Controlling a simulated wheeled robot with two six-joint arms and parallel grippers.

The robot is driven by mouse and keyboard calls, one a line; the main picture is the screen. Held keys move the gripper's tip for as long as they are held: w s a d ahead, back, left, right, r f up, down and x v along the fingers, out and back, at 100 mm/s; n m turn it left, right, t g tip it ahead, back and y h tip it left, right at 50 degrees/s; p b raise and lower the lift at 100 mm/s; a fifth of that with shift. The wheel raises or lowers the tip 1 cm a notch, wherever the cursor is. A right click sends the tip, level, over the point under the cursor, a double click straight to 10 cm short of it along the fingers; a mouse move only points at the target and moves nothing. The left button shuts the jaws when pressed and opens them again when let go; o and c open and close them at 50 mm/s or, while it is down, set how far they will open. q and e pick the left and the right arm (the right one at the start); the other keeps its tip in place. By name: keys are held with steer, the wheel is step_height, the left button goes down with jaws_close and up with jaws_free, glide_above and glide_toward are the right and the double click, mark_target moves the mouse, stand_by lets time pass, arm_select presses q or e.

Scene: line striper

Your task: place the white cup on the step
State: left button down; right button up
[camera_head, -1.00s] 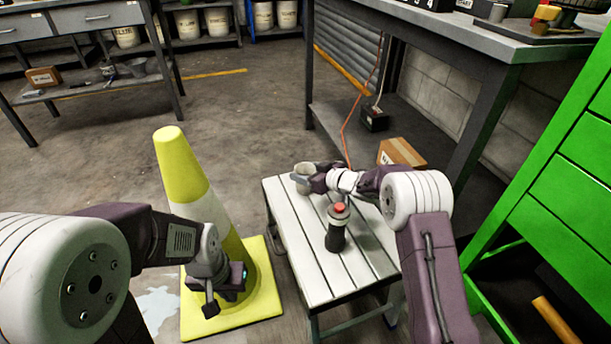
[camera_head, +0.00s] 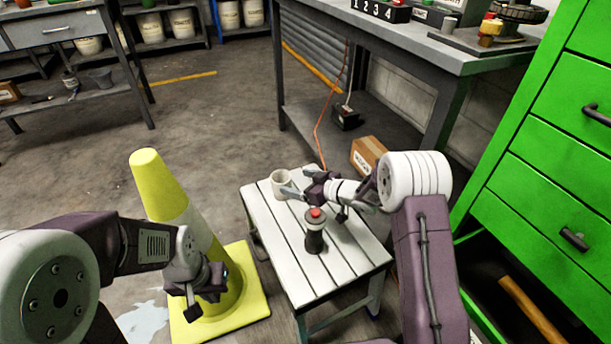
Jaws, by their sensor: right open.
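The white cup (camera_head: 281,184) stands upright on the far left part of the white slatted step (camera_head: 318,279). My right gripper (camera_head: 288,192) is open beside the cup, on its right side, with its fingers pointing left toward it. I cannot tell whether a finger touches the cup. My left gripper (camera_head: 191,295) hangs in front of the yellow cone, away from the step; whether its jaws are open is not clear.
A dark bottle with a red cap (camera_head: 315,231) stands on the step, close to my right gripper. A yellow and white cone (camera_head: 165,187) stands left of the step. A green drawer cabinet (camera_head: 548,150) is at right, and a workbench (camera_head: 440,55) is behind.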

steer(key=shift+p+v, duration=0.55)
steer(key=shift+v, duration=1.25)
steer(key=s+d+m+g+h, duration=0.2)
steer(key=s+d+m+h, duration=0.3)
steer(key=s+d+h, duration=0.45)
steer(key=s+d+f+m+g, duration=0.1)
steer(key=s+m+g, duration=0.3)
steer(key=s, duration=1.6)
steer(key=g, duration=0.2)
steer(key=shift+d+f+g, duration=0.3)
steer(key=shift+f, duration=0.1)
